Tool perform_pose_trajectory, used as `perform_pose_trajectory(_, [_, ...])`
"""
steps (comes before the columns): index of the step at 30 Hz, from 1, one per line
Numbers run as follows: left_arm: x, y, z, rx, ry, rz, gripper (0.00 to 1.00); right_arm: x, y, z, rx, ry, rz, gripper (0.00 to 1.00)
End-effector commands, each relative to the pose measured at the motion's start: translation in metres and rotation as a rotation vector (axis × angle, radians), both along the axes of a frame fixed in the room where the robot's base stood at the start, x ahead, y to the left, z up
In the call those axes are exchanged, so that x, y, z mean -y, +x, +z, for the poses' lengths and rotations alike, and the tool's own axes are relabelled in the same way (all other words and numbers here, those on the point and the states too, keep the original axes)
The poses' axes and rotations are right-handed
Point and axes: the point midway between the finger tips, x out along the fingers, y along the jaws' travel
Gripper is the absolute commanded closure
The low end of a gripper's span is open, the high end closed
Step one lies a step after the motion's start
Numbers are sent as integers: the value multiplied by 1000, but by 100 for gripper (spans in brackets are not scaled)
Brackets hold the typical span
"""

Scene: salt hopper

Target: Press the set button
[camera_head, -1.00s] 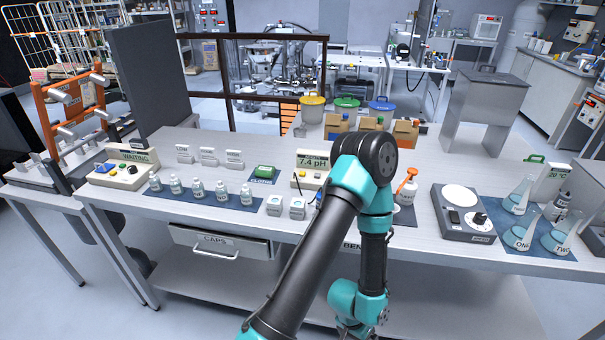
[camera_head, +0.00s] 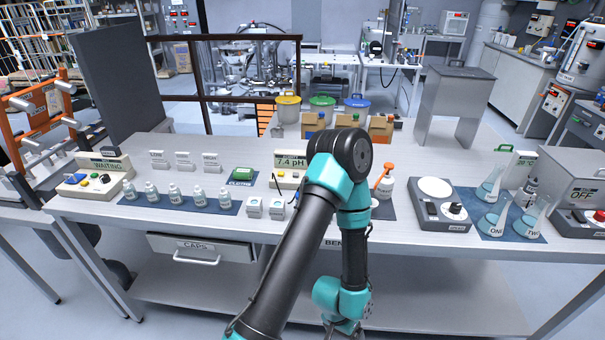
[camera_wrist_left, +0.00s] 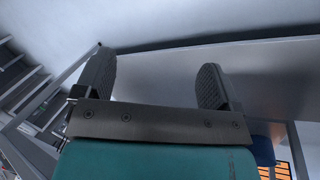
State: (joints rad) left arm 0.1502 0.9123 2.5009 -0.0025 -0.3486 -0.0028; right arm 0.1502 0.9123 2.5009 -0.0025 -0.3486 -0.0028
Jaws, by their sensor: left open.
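No button with a readable "set" label shows. A console reading WAITING (camera_head: 91,183) stands at the table's left, with small coloured buttons and a dark knob. A meter reading 7.4 pH (camera_head: 291,161) stands mid-table, its front partly hidden by my arm. A grey box reading OFF (camera_head: 582,190) is at the right edge, with a red button (camera_head: 578,216) on its base. In the left wrist view my left gripper (camera_wrist_left: 154,82) is open and empty, its fingers apart before a plain grey surface. No gripper shows in the head view. My right gripper is not seen.
Several small bottles (camera_head: 174,195) stand on a blue mat. An orange-topped bottle (camera_head: 386,182) is right of my arm. A hotplate-like device (camera_head: 440,206) and flasks (camera_head: 523,221) stand further right. Bins (camera_head: 322,105) and cartons (camera_head: 381,129) are behind.

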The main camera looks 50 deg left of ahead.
Motion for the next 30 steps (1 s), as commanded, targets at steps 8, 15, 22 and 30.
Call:
perform_pose_trajectory(8, [0,0,0,0,0,0,38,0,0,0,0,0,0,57])
perform_pose_trajectory(15, [0,0,0,0,0,0,61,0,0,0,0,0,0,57])
perform_pose_trajectory(22, [0,0,0,0,0,0,83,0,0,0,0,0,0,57])
perform_pose_trajectory(30, [0,0,0,0,0,0,100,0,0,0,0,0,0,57])
